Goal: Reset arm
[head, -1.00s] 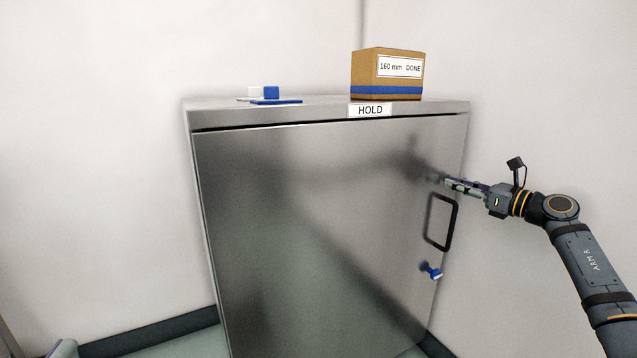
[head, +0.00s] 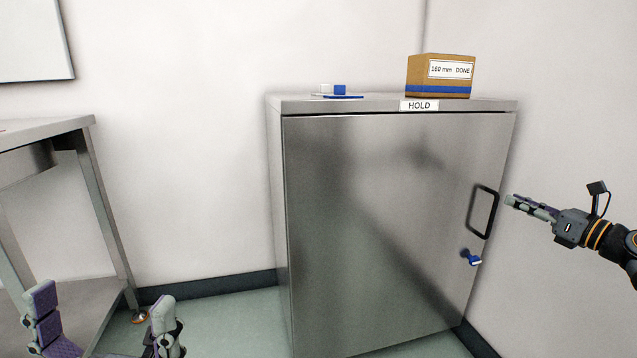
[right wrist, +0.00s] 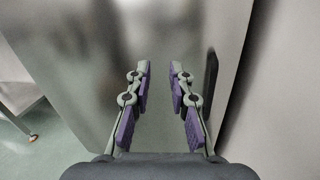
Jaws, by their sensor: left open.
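My left gripper (head: 100,296) shows at the bottom left of the head view, its two fingers wide apart with nothing between them. My right gripper (head: 511,200) is at the right edge of the head view, beside the black door handle (head: 494,212). In the right wrist view the right gripper's (right wrist: 160,68) fingers are apart and empty, facing the steel door. The handle also shows there (right wrist: 211,80), to the right of the fingers. I cannot tell the exact gap between gripper and handle.
On top are a cardboard box (head: 424,76) and small blue and white pieces (head: 339,90). A steel table (head: 100,190) stands left. Open floor lies between.

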